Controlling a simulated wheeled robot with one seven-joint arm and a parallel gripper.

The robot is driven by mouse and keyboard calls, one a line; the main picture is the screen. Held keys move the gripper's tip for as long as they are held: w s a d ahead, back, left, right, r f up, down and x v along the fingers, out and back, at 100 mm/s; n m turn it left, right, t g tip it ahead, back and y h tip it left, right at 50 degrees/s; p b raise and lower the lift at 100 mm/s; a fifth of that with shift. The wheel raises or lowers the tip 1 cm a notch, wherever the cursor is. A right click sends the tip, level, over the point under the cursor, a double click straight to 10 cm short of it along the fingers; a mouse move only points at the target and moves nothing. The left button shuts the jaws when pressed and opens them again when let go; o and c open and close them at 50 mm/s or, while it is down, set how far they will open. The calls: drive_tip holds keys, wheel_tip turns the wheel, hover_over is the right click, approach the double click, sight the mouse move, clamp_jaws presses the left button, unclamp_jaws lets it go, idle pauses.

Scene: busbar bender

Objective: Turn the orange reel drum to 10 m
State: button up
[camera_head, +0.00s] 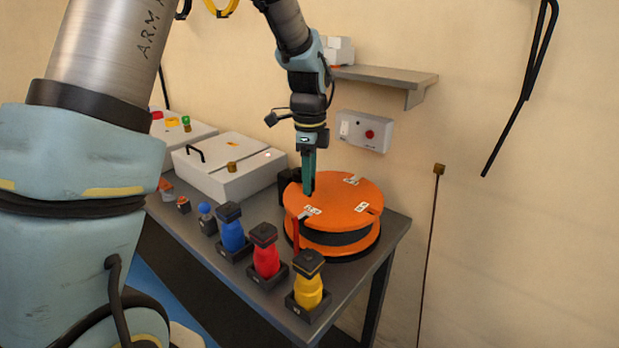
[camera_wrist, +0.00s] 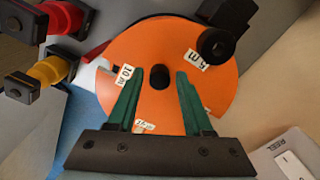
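The orange reel drum (camera_head: 345,192) lies flat on the bench with white labels on its top disc. In the wrist view the drum (camera_wrist: 150,40) shows a label reading 10 m (camera_wrist: 123,75) at its left, close to a red strip (camera_wrist: 97,52) beside the rim. That red strip (camera_head: 296,237) stands upright at the drum's front left in the head view. Another label (camera_wrist: 195,60) is at upper right, and a third is partly hidden at the bottom. My gripper (camera_wrist: 160,78) points down over the disc, fingers apart. A dark round spot (camera_wrist: 159,77) shows between the fingertips; contact cannot be told.
A black block with a round knob (camera_wrist: 213,43) stands at the drum's edge. Blue (camera_head: 231,233), red (camera_head: 266,258) and yellow (camera_head: 308,290) bottles line the bench front. A white box (camera_head: 230,170) is at left. A wall control box (camera_head: 364,131) and shelf (camera_head: 385,75) are behind.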

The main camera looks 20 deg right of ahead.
drive_tip(key=shift+o, duration=0.7)
wheel_tip(320, 180, up, 11)
drive_tip(key=b, duration=0.2)
drive_tip(key=shift+f, duration=0.1)
drive_tip(key=a+f+n, duration=0.3)
drive_tip(key=a+n, duration=0.3)
drive_tip(key=a, duration=0.3)
drive_tip(key=a+f+n, duration=0.3)
drive_tip(key=a+n, duration=0.3)
drive_tip(key=a, duration=0.2)
drive_tip(key=s+a+f+n, duration=0.2)
drive_tip(key=s+a+n, duration=0.1)
drive_tip(key=a+n, duration=0.3)
drive_tip(key=s+a+f+n+t, duration=0.1)
drive_tip(key=s+a+f+n, duration=0.2)
drive_tip(key=a+n, duration=0.2)
drive_tip(key=shift+s+a+f+n, duration=0.35)
drive_tip(key=shift+a+n, duration=0.05)
drive_tip(key=shift+a, duration=0.75)
